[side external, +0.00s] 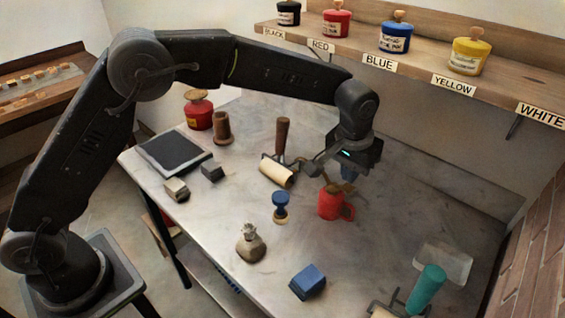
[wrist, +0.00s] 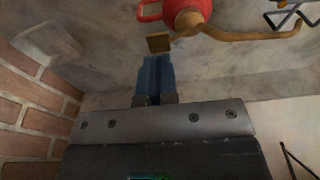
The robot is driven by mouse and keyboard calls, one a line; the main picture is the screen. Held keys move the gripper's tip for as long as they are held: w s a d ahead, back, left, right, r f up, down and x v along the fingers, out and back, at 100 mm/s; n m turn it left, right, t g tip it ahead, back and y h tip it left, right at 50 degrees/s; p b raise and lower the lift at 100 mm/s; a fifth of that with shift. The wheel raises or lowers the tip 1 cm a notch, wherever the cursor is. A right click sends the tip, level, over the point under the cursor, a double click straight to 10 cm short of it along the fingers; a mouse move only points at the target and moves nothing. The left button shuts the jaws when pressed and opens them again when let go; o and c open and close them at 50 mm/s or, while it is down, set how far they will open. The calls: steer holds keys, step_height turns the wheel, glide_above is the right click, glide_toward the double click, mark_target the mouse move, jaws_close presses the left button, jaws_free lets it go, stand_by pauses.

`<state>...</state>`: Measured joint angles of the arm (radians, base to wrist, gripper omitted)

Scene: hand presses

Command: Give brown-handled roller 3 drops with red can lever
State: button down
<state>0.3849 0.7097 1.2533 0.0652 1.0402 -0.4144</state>
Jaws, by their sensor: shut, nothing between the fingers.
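The red can (side external: 330,206) stands upright on the metal table with a brown spout pointing left toward the brown-handled roller (side external: 277,173). The roller has a cream cylinder and an upright brown handle (side external: 282,136). In the wrist view the can (wrist: 190,12) is at the top edge, and its small brown lever pad (wrist: 158,43) shows just beyond my fingertips. My gripper (side external: 348,174) is shut and empty, pointing down close above the can's lever side. Its blue fingers (wrist: 155,60) are together in the wrist view; whether they touch the pad I cannot tell.
A blue stamp (side external: 281,204), a stone-coloured bottle (side external: 250,246) and a blue block (side external: 307,282) stand in front. A teal-handled roller (side external: 426,288) is at the right. A black slab (side external: 173,152) lies left. The labelled shelf (side external: 420,66) runs behind.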

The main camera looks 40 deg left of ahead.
step_height(320, 180, up, 6)
stand_by(0.7)
steer(key=s+a+r+t, duration=0.2)
steer(key=s+a+r, duration=0.8)
steer(key=s+a, duration=0.2)
steer(key=s+a+f+t, duration=0.1)
steer(key=s+a, duration=0.3)
steer(key=s, duration=0.5)
steer(key=s+a+f, duration=0.3)
steer(key=s, duration=0.6)
steer(key=shift+a+f+t, duration=0.15)
steer(key=shift+a+t, duration=0.2)
steer(key=shift+t, duration=0.05)
